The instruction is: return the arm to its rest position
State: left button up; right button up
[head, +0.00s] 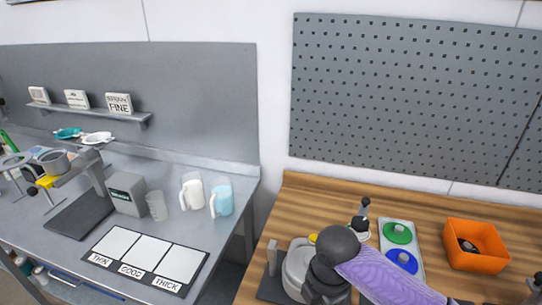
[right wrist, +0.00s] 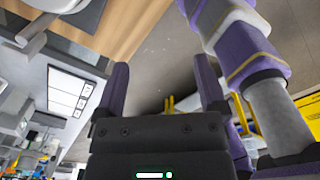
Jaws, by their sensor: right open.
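My right arm (head: 390,275) reaches in from the bottom right of the head view. Its purple forearm ends in a dark round joint over the front left part of the wooden bench. In the right wrist view my right gripper (right wrist: 161,85) has its two purple fingers spread wide apart, with nothing between them. Wooden bench top and grey floor show beyond the fingers. The fingers themselves cannot be made out in the head view. My left gripper is in neither view.
The wooden bench (head: 285,215) carries a grey machine (head: 296,265) beside my arm, a tray with green and blue discs (head: 398,232) and an orange bin (head: 476,243). A grey counter at left holds jugs (head: 221,199) and a labelled mat (head: 140,259). A gap separates both surfaces.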

jog(key=s+a+f+m+t+y, duration=0.2)
jog(key=s+a+f+m+y, duration=0.15)
jog(key=s+m, duration=0.45)
jog(key=s+d+r+m+t+h, duration=0.15)
jog(key=s+d+m+h, duration=0.25)
jog(key=s+d+m, duration=0.75)
notch_tip(320, 180, down, 31)
jog(key=a+m+g+b, duration=0.2)
jog(key=b, duration=0.9)
pick_arm(q)
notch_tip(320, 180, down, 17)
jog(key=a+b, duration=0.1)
jog(key=b, duration=0.5)
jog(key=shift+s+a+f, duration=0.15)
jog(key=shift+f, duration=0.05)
pick_arm(e)
jog(key=s+d+f+g, duration=0.1)
jog(key=s+d+f, duration=0.1)
jog(key=s+f, duration=1)
notch_tip(320, 180, down, 4)
jog(key=shift+s+d+r, duration=0.2)
jog(key=shift+d+r, duration=0.05)
jog(key=shift+d, duration=0.05)
jog(key=shift+n, duration=0.25)
